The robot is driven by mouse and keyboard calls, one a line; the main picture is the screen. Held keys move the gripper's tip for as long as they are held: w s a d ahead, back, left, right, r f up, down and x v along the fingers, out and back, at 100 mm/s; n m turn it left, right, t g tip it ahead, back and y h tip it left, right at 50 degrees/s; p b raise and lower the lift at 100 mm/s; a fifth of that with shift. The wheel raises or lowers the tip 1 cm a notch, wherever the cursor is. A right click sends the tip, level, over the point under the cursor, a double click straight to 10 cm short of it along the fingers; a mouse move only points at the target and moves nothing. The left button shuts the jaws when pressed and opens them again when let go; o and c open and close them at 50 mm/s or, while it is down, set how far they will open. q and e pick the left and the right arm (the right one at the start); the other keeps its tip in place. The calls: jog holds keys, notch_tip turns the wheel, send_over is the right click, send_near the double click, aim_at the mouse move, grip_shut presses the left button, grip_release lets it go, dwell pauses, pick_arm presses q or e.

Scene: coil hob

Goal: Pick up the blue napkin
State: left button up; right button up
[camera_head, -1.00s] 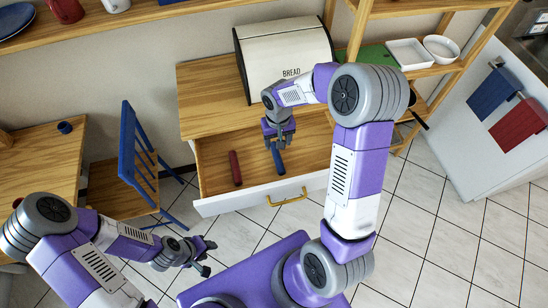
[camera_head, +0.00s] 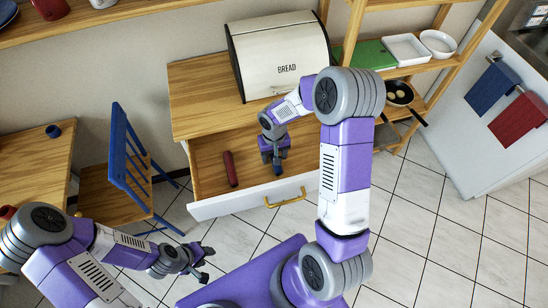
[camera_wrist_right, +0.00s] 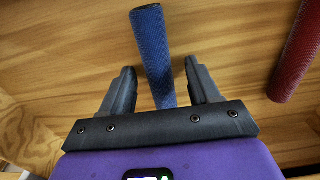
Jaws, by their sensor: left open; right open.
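A rolled blue napkin (camera_head: 277,169) lies in the open drawer, mostly hidden under my right gripper (camera_head: 272,156) in the head view. In the right wrist view the blue napkin (camera_wrist_right: 153,45) runs lengthwise between the two open fingers of my right gripper (camera_wrist_right: 160,72), with a gap on each side. The fingers are not closed on it. My left gripper (camera_head: 204,263) is open and empty, low in the head view, left of the purple base and away from the drawer.
A rolled red napkin (camera_head: 231,169) lies in the drawer (camera_head: 210,206), left of the blue one. A bread box (camera_head: 278,58) stands on the cabinet above. A blue chair (camera_head: 122,150) stands at the left. Blue (camera_head: 491,90) and red towels (camera_head: 516,119) hang at the right.

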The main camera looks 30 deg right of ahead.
jog(key=shift+c, duration=0.2)
grip_shut()
jog(key=c, duration=1.1)
grip_release()
